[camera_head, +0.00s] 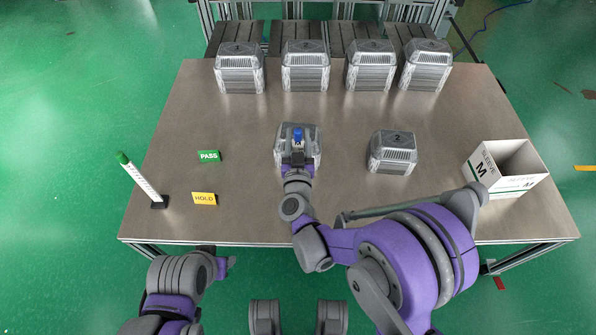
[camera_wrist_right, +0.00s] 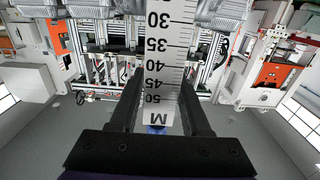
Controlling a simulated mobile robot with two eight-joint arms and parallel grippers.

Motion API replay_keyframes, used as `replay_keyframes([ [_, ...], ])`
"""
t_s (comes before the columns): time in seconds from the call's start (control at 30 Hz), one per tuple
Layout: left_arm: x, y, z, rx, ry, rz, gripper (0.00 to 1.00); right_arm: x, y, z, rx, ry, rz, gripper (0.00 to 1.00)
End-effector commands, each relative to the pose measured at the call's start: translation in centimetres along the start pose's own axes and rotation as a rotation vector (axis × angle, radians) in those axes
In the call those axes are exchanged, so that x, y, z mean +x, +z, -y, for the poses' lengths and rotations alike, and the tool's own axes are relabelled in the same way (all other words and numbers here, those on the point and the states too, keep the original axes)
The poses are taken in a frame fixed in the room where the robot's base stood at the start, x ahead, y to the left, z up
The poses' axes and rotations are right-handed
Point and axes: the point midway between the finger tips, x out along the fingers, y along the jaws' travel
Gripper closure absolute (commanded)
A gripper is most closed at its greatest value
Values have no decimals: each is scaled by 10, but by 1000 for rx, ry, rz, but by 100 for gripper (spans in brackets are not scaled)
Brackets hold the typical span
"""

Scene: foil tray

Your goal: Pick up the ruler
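A white ruler with a blue cap (camera_head: 298,133) stands at the middle foil tray stack (camera_head: 283,150). The ruler's scale, with 30 to 50 and an M, fills the upper centre of the right wrist view (camera_wrist_right: 168,60). My right gripper (camera_head: 297,157) is just in front of it; its two fingers (camera_wrist_right: 160,85) lie either side of the ruler and look spread, though contact is hard to judge. A second white ruler with a green cap (camera_head: 140,178) leans in a black base at the table's left. My left gripper (camera_head: 222,265) is low, off the table's front edge; its fingers are unclear.
On the metal table (camera_head: 250,220) are a green PASS sign (camera_head: 208,156) and a yellow HOLD sign (camera_head: 204,198). Another foil stack (camera_head: 392,153) stands right of centre. A white open box (camera_head: 505,168) is at the right. Several foil stacks (camera_head: 305,70) line the back.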

Motion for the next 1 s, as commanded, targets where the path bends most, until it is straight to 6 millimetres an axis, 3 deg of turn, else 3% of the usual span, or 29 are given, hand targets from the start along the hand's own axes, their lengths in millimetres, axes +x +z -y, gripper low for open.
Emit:
replay_keyframes([
  [0.03,0,0,0,0,0,0,50,0,0,0,0,0,0,64],
  [0.23,0,0,0,0,0,0,50,0,0,0,0,0,0,100],
  [1.0,0,0,0,0,0,0,50,0,0,0,0,0,0,100],
])
